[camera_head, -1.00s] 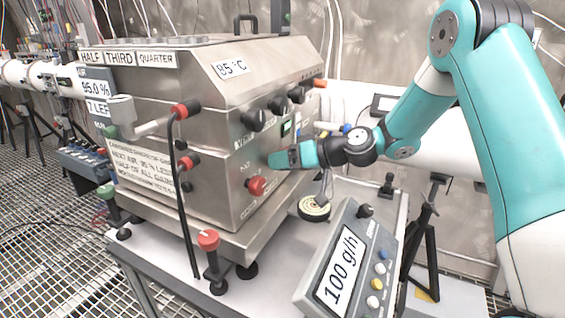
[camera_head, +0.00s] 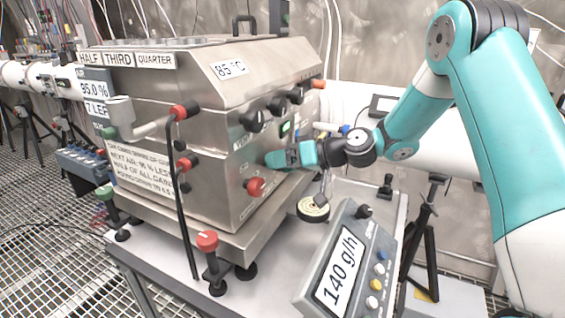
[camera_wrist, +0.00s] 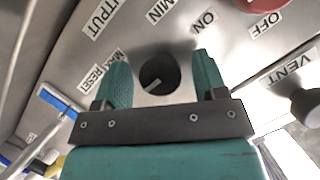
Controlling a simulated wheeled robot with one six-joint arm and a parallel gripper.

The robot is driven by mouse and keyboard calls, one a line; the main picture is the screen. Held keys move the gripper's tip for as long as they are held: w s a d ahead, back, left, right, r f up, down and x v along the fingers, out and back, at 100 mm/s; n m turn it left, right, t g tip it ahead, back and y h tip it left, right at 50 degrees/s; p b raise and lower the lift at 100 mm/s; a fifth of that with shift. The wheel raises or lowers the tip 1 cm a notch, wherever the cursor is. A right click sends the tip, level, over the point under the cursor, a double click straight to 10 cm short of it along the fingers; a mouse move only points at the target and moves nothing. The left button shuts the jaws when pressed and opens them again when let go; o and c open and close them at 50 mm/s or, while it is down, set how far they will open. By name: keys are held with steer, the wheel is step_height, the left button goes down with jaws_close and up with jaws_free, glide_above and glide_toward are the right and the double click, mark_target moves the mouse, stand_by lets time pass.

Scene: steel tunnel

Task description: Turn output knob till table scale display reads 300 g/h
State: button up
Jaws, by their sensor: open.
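The table scale (camera_head: 340,262) stands on the bench front right, and its tilted display reads 140 g/h. In the wrist view a dark round knob (camera_wrist: 160,76) with a pale pointer mark sits on the steel panel, beside labels OUTPUT (camera_wrist: 103,18), MIN (camera_wrist: 160,10) and MAX, the last partly covered by a finger. My gripper (camera_wrist: 161,64) is open, one teal finger on each side of this knob; I cannot tell whether either finger touches it. In the head view my gripper (camera_head: 275,158) is against the machine's front, and the knob is hidden.
The steel machine (camera_head: 225,105) carries several black knobs above my gripper and a red knob (camera_head: 256,187) below left. A round disc (camera_head: 313,208) lies below my gripper.

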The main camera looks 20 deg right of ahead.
steer(key=b+v, duration=0.2)
steer(key=v, duration=1.5)
steer(key=shift+d+b, duration=0.2)
steer(key=shift+b, duration=0.1)
steer(key=shift+s, duration=0.1)
steer(key=s+a+r+n+g+h+p, duration=0.1)
steer(key=s+a+g+h, duration=0.15)
steer(key=s+a, duration=0.4)
steer(key=s+a+r+n+g+h+p, duration=0.1)
steer(key=s+a+g, duration=0.2)
steer(key=a, duration=0.6)
steer(key=s+a+f+g+h+p, duration=0.1)
steer(key=s+h, duration=0.3)
steer(key=s, duration=1.1)
steer(key=shift+a+n+g, duration=0.3)
steer(key=shift+a+g, duration=0.25)
steer(key=shift+a, duration=0.35)
stand_by(2.0)
